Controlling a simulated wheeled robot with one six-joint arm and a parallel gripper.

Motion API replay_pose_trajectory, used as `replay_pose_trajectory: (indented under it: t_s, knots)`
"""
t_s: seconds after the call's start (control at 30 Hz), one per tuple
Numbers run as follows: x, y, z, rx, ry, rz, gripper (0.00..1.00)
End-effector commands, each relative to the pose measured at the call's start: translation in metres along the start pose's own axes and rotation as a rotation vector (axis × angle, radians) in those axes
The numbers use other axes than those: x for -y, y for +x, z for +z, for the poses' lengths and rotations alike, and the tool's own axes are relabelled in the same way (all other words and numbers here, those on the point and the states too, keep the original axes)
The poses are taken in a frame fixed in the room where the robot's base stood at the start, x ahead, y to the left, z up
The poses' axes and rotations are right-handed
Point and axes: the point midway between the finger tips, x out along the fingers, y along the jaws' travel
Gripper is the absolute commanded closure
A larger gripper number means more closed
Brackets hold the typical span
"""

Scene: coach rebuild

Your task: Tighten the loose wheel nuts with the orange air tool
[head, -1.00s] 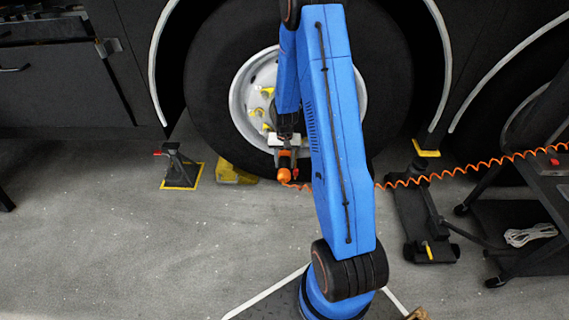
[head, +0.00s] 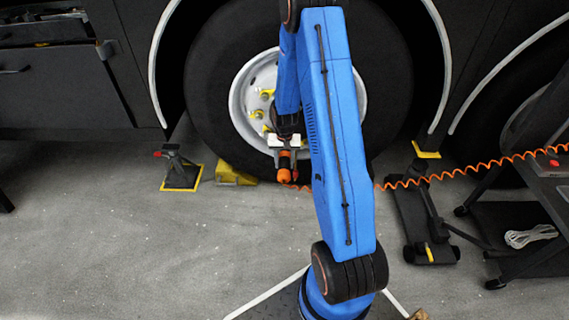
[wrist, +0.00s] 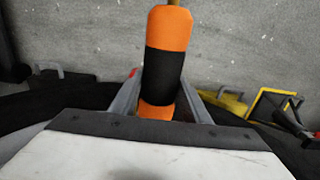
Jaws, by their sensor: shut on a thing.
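The orange air tool (head: 284,173) is in my gripper (head: 285,158), low in front of the wheel in the head view. In the wrist view the tool (wrist: 169,30) shows as an orange and black cylinder between the two grey fingers of my gripper (wrist: 160,95), which is shut on it. The wheel's white rim (head: 240,100) is partly hidden behind my blue arm. Yellow-marked wheel nuts (head: 266,94) show on the left part of the rim, with another lower down (head: 257,114). I cannot tell which are loose. The tool looks apart from the nuts.
An orange coiled hose (head: 440,174) runs right to a dark cart (head: 548,190). A yellow wheel chock (head: 232,175) and a jack stand (head: 180,172) stand left of the tool. A floor jack (head: 425,220) lies at right. The left floor is clear.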

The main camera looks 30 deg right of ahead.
Motion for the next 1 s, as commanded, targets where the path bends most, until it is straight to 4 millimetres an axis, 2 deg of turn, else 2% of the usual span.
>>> replay_pose_trajectory:
  t_s: [0.53, 0.57, 1.0]
  knots:
    - [0.0001, -0.0009, -0.0074, -0.002, 0.0, -0.001, 0.9]
    - [0.0001, -0.0009, -0.0073, -0.002, 0.0, -0.001, 0.94]
    - [0.0002, -0.0008, -0.0083, -0.002, 0.0, -0.001, 0.94]
